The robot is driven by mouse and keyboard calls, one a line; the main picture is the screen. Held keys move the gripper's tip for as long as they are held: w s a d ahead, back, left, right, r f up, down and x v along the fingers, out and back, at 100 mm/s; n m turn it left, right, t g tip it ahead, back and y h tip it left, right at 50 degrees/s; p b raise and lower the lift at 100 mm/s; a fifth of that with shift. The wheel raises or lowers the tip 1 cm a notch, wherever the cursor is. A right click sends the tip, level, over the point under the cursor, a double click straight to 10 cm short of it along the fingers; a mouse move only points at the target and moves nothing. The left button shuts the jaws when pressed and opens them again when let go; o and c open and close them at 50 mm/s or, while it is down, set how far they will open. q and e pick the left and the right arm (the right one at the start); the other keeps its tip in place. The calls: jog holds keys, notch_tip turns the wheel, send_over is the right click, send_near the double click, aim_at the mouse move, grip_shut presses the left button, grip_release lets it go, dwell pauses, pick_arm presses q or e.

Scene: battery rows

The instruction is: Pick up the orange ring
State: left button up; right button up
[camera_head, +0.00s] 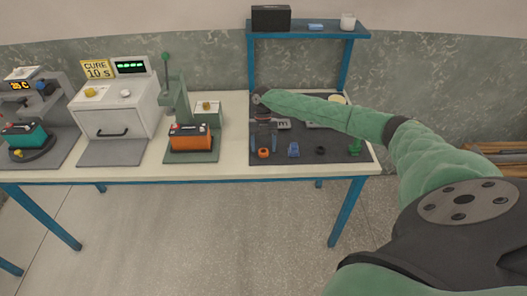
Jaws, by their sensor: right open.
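The orange ring (263,153) lies near the front left of the dark mat (335,154) on the workbench. My right arm reaches in from the right, with its wrist over the mat's left part. My right gripper (263,145) points down with its fingers apart, just above or behind the ring. I cannot tell the exact height gap. Nothing shows between its fingers. My left gripper is not in view.
A blue part (293,150), a black ring (320,150) and a green piece (355,146) stand along the mat's front. A press with an orange battery (190,138) is to the left. A blue shelf (305,32) rises behind.

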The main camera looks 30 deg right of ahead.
jog(key=c, duration=1)
jog(key=shift+c, duration=0.2)
